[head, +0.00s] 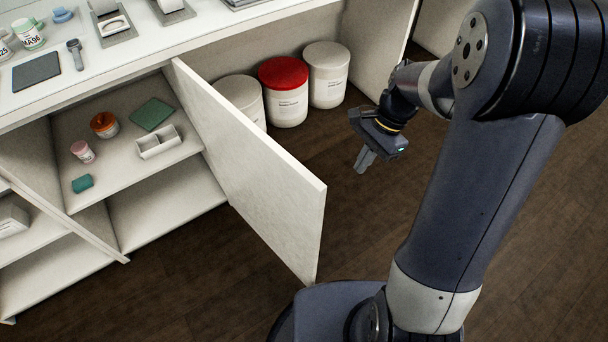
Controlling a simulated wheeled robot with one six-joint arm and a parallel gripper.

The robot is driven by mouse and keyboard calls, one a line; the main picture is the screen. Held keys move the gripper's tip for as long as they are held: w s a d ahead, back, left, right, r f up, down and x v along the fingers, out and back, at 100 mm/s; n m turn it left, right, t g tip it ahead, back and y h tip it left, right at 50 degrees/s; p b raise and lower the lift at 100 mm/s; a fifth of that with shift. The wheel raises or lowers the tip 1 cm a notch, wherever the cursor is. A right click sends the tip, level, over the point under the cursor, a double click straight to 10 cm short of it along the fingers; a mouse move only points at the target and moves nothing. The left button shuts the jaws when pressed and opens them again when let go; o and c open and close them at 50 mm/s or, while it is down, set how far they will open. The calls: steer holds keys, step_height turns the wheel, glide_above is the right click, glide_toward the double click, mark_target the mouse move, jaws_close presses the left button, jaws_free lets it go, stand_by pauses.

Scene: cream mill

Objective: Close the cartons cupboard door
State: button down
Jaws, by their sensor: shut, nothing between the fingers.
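The cupboard door (255,168) is a white panel hinged at its left end on the counter front. It stands open, swung well out from the cupboard toward my base. The open cupboard (160,178) shows to the left of the door, with a shelf and a lower space. My gripper (365,160) is shut and empty. It hangs above the dark floor to the right of the door, apart from it, on the side of the lidded tubs. No label for cartons is readable on the door.
Three lidded tubs, one red-topped (284,90), stand under the counter behind the door. The shelf holds an orange-lidded jar (104,125), a pink-lidded jar (83,151), a green pad (152,114) and a white divided box (160,142). Dark floor (205,290) is clear left of the door.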

steer(key=s+a+f+b, duration=0.2)
steer(key=s+a+f, duration=0.1)
steer(key=a+f, duration=0.4)
steer(key=shift+s+f, duration=0.35)
steer(key=shift+f, duration=0.7)
